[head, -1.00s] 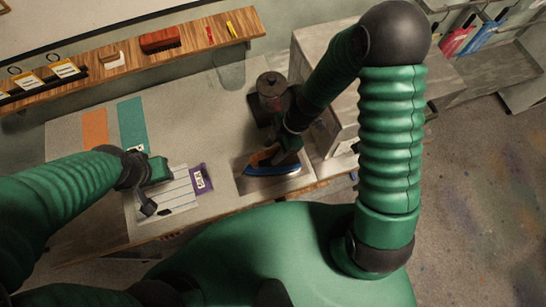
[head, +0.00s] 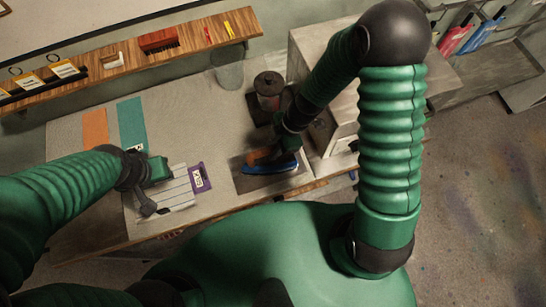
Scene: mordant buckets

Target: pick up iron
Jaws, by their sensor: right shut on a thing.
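The iron (head: 268,167) has a blue body and an orange-brown handle. It is at a dark rectangular pad (head: 250,184) near the table's front edge, right of centre. I cannot tell whether it touches the pad. My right gripper (head: 276,153) is shut on the iron from above; its fingers are mostly hidden by its own arm and wrist. My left gripper (head: 150,205) is over a striped pale sheet (head: 178,190) at the left of the table; whether its jaws are open is unclear.
A dark-lidded jar (head: 268,88) stands behind my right gripper. A grey cabinet (head: 310,50) stands close on the right. Orange (head: 95,130) and teal (head: 132,122) strips and a purple label (head: 199,178) lie on the left. A wooden shelf (head: 120,65) runs along the back.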

